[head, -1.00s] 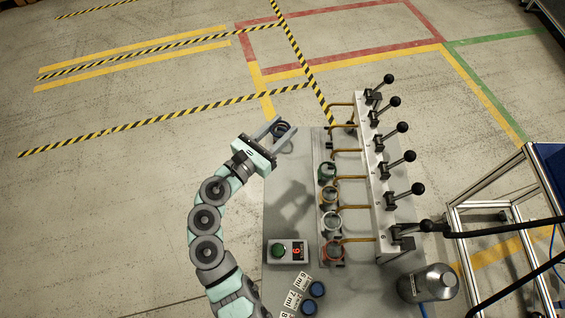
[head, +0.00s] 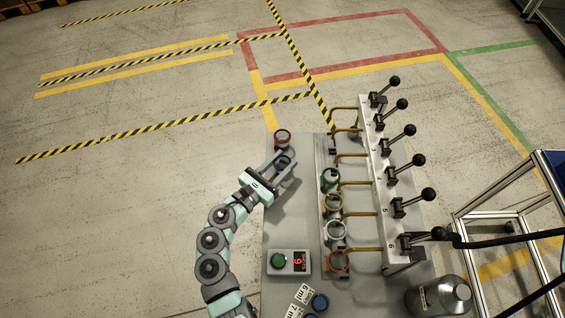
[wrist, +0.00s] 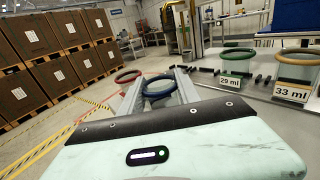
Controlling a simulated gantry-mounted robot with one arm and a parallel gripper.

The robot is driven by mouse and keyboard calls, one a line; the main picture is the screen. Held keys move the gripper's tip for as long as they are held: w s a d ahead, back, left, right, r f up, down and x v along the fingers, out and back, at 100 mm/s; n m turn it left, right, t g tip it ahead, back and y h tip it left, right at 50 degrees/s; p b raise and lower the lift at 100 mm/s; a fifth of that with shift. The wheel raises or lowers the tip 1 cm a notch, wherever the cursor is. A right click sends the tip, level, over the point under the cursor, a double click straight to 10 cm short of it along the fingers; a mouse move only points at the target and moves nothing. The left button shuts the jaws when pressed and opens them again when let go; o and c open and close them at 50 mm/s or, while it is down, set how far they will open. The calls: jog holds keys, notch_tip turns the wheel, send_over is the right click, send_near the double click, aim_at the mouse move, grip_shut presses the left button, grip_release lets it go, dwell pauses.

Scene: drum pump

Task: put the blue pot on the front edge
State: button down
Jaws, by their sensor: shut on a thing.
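My gripper (head: 282,162) is over the far part of the grey table and is shut on the blue pot (head: 284,162). In the wrist view the pot's blue rim (wrist: 158,86) sits between my two fingers (wrist: 160,88). Its lower part is hidden by my gripper. A pot with a red rim (head: 282,136) stands just beyond it near the table's far left corner; that rim also shows in the wrist view (wrist: 128,76). I cannot tell whether the blue pot touches the table.
Pots with green (head: 330,178), yellow (head: 333,202), white (head: 336,230) and red rims (head: 338,260) stand in a row under brown spouts. A lever bank (head: 385,180) rises to their right. A green-button box (head: 289,262) sits nearer. The table between is clear.

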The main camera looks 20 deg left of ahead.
jog(key=shift+f, duration=0.2)
jog(key=c, duration=0.9)
grip_release()
jog(key=shift+o, duration=0.2)
jog(key=shift+r, duration=0.25)
jog(key=shift+s+a, duration=0.15)
jog(key=shift+s, duration=0.2)
jog(key=p+v, duration=0.1)
jog(key=v, duration=1)
jog(key=shift+s, duration=0.15)
